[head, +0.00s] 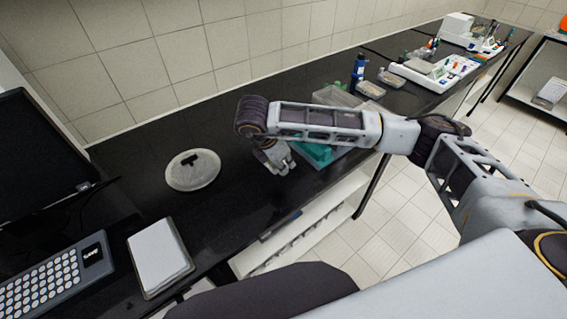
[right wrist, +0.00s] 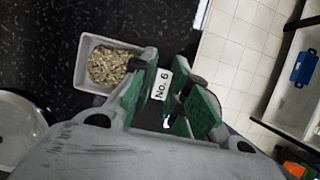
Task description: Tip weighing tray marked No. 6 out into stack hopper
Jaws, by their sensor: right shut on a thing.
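My right gripper (right wrist: 166,92) is shut on the labelled end of the weighing tray marked No. 6 (right wrist: 88,48). The white "No. 6" label shows between its green finger pads. The tray is pale and box-shaped, with tan grains lying inside it. In the head view my right gripper (head: 278,163) is over the dark bench, and the tray is mostly hidden by the hand and arm. A round, pale, flat-topped thing (head: 180,180) with a black mark stands to its left; I cannot tell whether it is the stack hopper. My left gripper is out of view.
A teal box (head: 318,152) is just right of the hand. A blue bottle (head: 358,70), clear boxes and a white tray of small items (head: 440,75) are farther along. A monitor, keypad (head: 45,283) and white pad (head: 158,255) are at left. Bench between them is clear.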

